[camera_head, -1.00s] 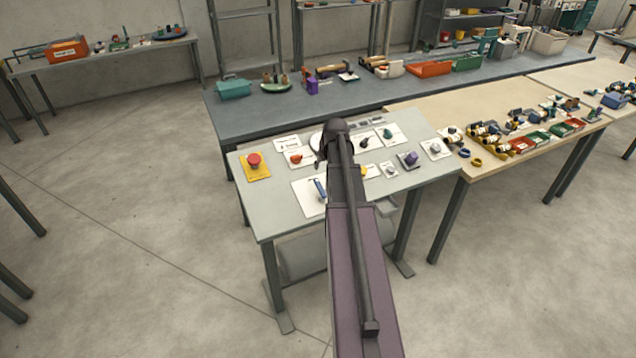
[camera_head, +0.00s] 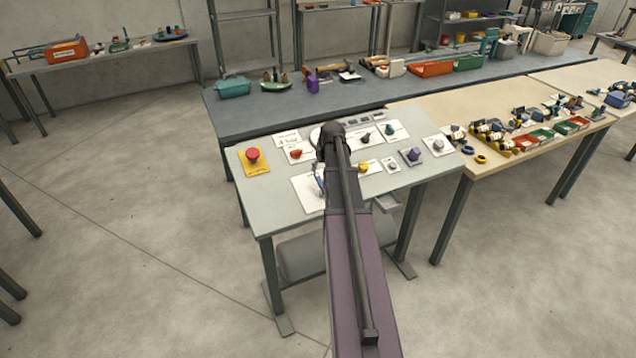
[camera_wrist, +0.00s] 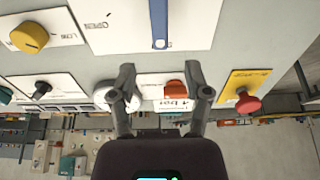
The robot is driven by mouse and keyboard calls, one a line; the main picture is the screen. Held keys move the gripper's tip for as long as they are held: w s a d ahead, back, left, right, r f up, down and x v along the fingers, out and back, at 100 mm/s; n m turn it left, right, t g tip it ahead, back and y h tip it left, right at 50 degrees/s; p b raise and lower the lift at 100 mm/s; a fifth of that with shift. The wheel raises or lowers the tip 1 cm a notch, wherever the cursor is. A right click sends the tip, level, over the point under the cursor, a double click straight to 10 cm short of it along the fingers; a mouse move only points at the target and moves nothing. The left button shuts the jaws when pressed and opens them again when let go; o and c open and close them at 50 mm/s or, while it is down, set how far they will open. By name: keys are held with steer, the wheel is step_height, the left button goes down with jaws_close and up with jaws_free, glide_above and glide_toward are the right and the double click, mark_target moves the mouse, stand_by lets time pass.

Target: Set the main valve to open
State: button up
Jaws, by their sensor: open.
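The valve plate (camera_wrist: 200,30) is white and carries a blue lever handle (camera_wrist: 158,22), at the top of the wrist view; the word OPEN is printed beside it, upside down. In the head view, the plate (camera_head: 303,197) lies on the front of the grey panel, and my arm hides most of the lever. My gripper (camera_wrist: 161,85) is open, with its two fingers spread and nothing between them. In the picture, the fingers lie below the lever and apart from it. In the head view my arm's end hides the fingers.
A red mushroom button on a yellow plate (camera_head: 253,158) is at the panel's left. A red knob (camera_wrist: 175,90) shows near the right finger and a yellow knob (camera_wrist: 30,38) at upper left. Other knobs and a grey workbench (camera_head: 250,118) stand behind.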

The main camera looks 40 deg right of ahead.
mark_target(318, 177)
steer(key=shift+b+x, duration=3.35)
steer(key=shift+x, duration=0.6)
steer(key=shift+w, duration=0.1)
jaws_close()
